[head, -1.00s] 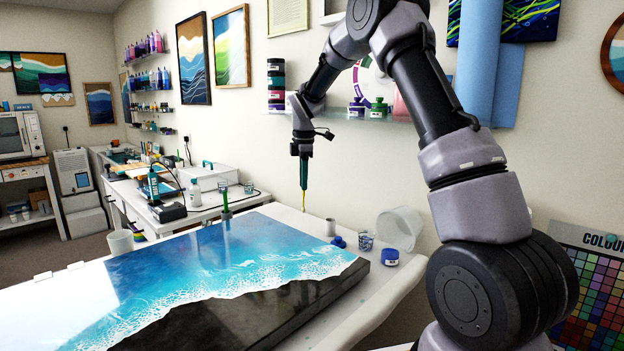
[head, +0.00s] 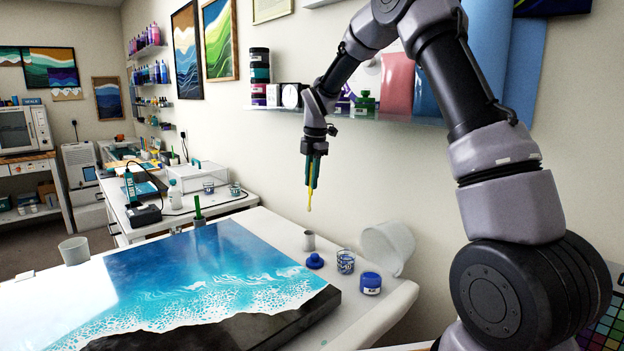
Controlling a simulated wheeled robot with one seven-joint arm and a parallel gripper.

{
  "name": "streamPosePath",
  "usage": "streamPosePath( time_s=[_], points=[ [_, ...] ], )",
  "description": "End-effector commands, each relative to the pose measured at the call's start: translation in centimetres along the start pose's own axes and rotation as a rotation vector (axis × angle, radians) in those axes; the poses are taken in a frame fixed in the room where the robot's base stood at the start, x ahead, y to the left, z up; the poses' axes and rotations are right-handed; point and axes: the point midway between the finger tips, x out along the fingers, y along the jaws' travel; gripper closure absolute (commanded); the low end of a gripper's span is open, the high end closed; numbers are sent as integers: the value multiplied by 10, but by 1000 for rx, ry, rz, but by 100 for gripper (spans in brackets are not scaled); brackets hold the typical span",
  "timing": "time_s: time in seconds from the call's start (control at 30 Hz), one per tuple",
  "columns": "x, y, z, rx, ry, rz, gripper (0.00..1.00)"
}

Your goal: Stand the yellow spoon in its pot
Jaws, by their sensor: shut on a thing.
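My gripper (head: 311,182) is shut on the yellow spoon (head: 310,200), which hangs nearly upright with its lower end down. A small grey pot (head: 309,241) stands on the white table near the wall; it looks like the spoon's pot. In the picture, the spoon's tip is above the pot's rim with a gap of wall and table between them. I cannot tell from this one view whether the tip is straight over the opening. The inside of the pot is hidden.
A blue lid (head: 314,262), a patterned cup (head: 345,262) and a blue-lidded jar (head: 370,284) stand close to the pot. A white bucket (head: 385,248) lies tipped behind them. The sea-painted panel (head: 205,285) fills the table to the left, with a green-handled tool (head: 198,210) at its back edge.

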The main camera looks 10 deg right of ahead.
Motion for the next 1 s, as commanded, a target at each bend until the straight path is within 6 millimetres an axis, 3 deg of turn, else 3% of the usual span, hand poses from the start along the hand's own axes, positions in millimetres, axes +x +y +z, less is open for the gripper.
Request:
streamPosePath(
  time_s=[1.0],
  points=[
    [107, -13, 0, 1, 1, -2, 100]
  ],
)
